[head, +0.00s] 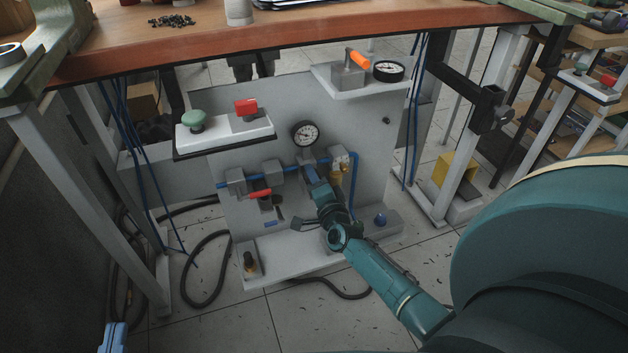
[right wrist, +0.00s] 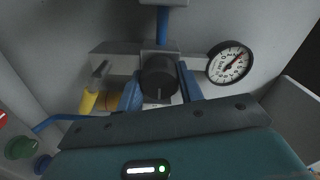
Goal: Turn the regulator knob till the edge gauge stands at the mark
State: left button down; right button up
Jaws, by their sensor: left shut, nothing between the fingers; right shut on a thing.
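The dark round regulator knob (right wrist: 158,78) sits between the two blue fingers of my right gripper (right wrist: 160,93) in the right wrist view. The gripper is shut on the knob; in the head view my right gripper (head: 316,184) reaches the grey panel and hides it. A white-faced gauge (head: 304,134) stands just above; it also shows in the right wrist view (right wrist: 230,63) with a slanting needle. A second gauge (head: 388,71) sits on the upper right shelf. I cannot read the mark. My left gripper (head: 114,334) is shut and empty at lower left.
A white shelf (head: 222,140) carries a green knob and a red block. A red-handled valve (head: 262,194) is on the blue pipe. An orange-handled block (head: 350,70) stands beside the upper gauge. The wooden bench top (head: 330,28) overhangs the panel (head: 360,120). Hoses lie on the floor.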

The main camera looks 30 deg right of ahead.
dwell(0.3)
jog(key=shift+f, duration=0.1)
pick_arm(q)
jog(key=shift+f, duration=0.1)
pick_arm(e)
jog(key=o, duration=1)
pick_arm(q)
jog(key=shift+w+a+f+n+g+y+p, duration=0.1)
jog(key=shift+a+n+g+y+p, duration=0.75)
jog(key=shift+p, duration=0.8)
pick_arm(e)
jog(key=v, duration=1.3)
pick_arm(q)
jog(key=shift+d, duration=0.2)
pick_arm(e)
jog(key=shift+a, duration=0.1)
